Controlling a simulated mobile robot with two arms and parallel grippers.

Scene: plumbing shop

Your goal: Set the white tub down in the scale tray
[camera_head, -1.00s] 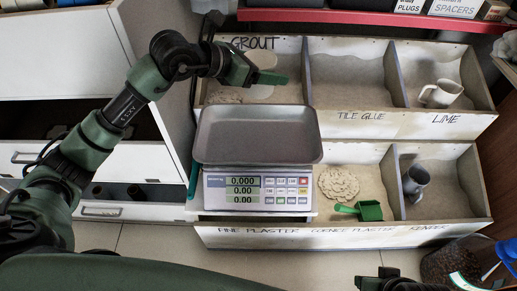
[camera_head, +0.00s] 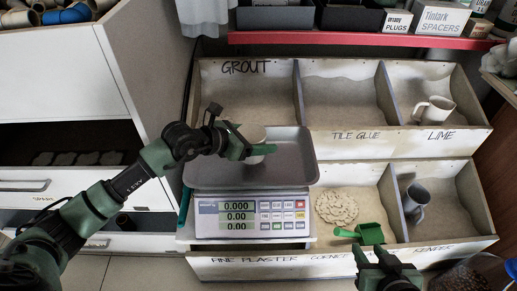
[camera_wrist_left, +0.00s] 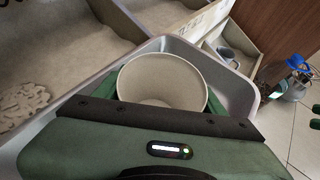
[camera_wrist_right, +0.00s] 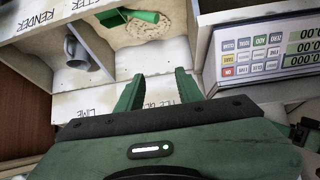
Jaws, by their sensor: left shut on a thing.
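The white tub (camera_head: 252,132) is partly hidden by my left gripper (camera_head: 258,150) in the head view. My left gripper is shut on the tub, and both are over the grey scale tray (camera_head: 213,172). In the left wrist view the tub (camera_wrist_left: 163,80) is upright and its open top looks empty, with the tray's rim (camera_wrist_left: 245,92) around it. I cannot tell whether the tub's base touches the tray. The scale display (camera_head: 237,217) reads 0.000. My right gripper (camera_head: 370,254) is open and empty in front of the lower bins.
Bins marked grout (camera_head: 235,95), tile glue and lime lie behind the scale. A green scoop (camera_head: 368,234) and a grey jug (camera_head: 415,200) are in lower bins to the right. A white drawer cabinet (camera_head: 60,110) stands left.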

